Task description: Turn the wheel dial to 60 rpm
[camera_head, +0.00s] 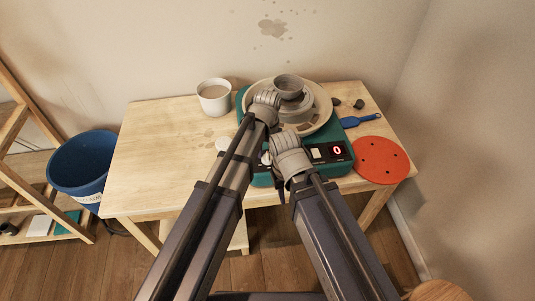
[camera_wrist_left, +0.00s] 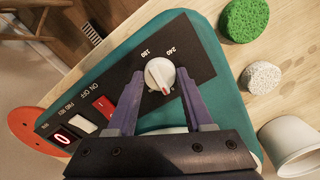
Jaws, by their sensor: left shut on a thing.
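The wheel dial (camera_wrist_left: 158,76) is a white round knob with a red mark on the black panel, seen in the left wrist view. Its printed marks 180 and 240 show beyond it; other marks are hidden. The red mark is on the side toward my gripper. My left gripper (camera_wrist_left: 161,88) has one finger on each side of the dial and is shut on it. The pottery wheel (camera_head: 322,115) has a teal base, and its red display (camera_head: 337,150) reads 0. It carries a grey bowl (camera_head: 288,84). My right gripper's fingers are not visible.
A white cup (camera_head: 214,98) stands left of the wheel. A green sponge (camera_wrist_left: 245,18) and a pale sponge (camera_wrist_left: 261,77) lie near the base. A red disc (camera_head: 381,160) and a blue tool (camera_head: 362,119) lie right. A blue bucket (camera_head: 84,165) is left of the table.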

